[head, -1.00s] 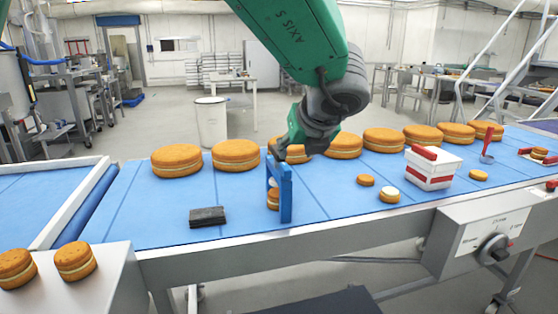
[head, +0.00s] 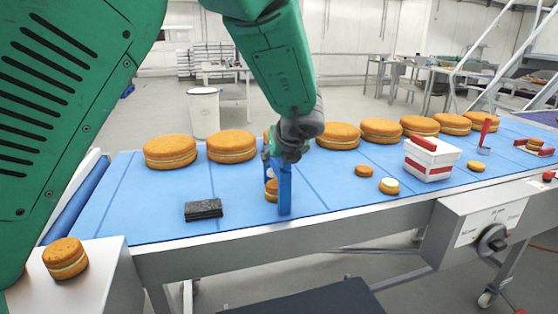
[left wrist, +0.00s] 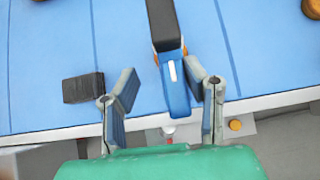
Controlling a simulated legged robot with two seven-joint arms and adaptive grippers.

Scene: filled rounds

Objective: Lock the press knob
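A blue press frame (head: 285,188) stands upright near the front edge of the blue conveyor, with a filled round cake (head: 271,190) beside its post. My left gripper (head: 287,154) is over the top of the press and hides it there. In the left wrist view the left gripper (left wrist: 161,75) is open, its two fingers apart on either side of the blue press (left wrist: 176,98), which has a white strip and a black bar (left wrist: 164,25). I see no clear contact. The knob itself I cannot pick out for sure. My right gripper is not in view.
A dark block (head: 203,209) lies left of the press. Large filled rounds (head: 231,146) line the conveyor's back. A white-red box (head: 431,160) and small cakes (head: 389,186) stand to the right. A control box with a dial (head: 492,238) hangs at the front right.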

